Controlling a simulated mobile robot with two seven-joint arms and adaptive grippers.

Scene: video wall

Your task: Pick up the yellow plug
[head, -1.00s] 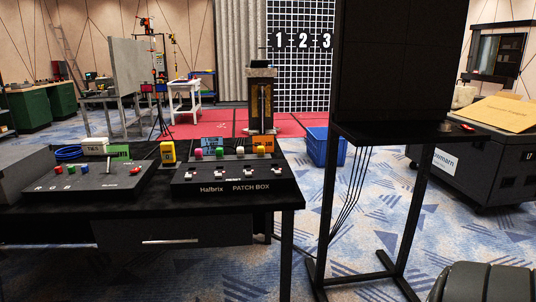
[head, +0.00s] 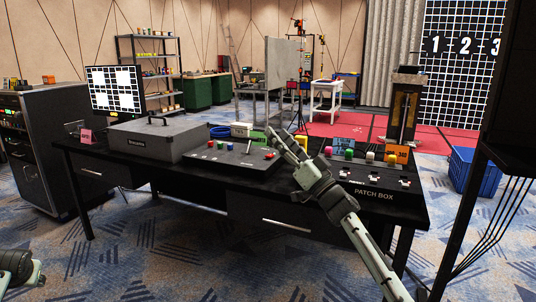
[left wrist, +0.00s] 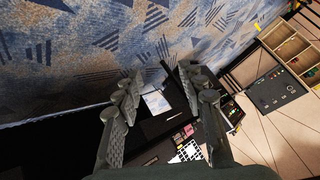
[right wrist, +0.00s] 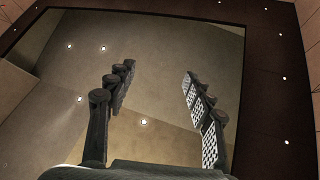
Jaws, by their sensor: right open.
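The yellow plug (head: 391,158) is the rightmost of the coloured plugs along the back of the black patch box (head: 375,193), beside a white plug (head: 370,156). My right gripper (head: 272,133) is raised in front of the table, left of the patch box in the picture and apart from the plug. In the right wrist view its fingers (right wrist: 155,95) are spread and empty, with only ceiling beyond. My left gripper shows in the left wrist view (left wrist: 155,90), fingers apart with nothing between them. In the head view only a bit of my left arm shows at the lower left.
The black table (head: 200,183) also bears a grey case (head: 160,139), a control panel (head: 232,156) with coloured buttons and a yellow device (head: 301,142). A dark post and screen stand at the right. A blue crate (head: 470,172) is on the floor behind.

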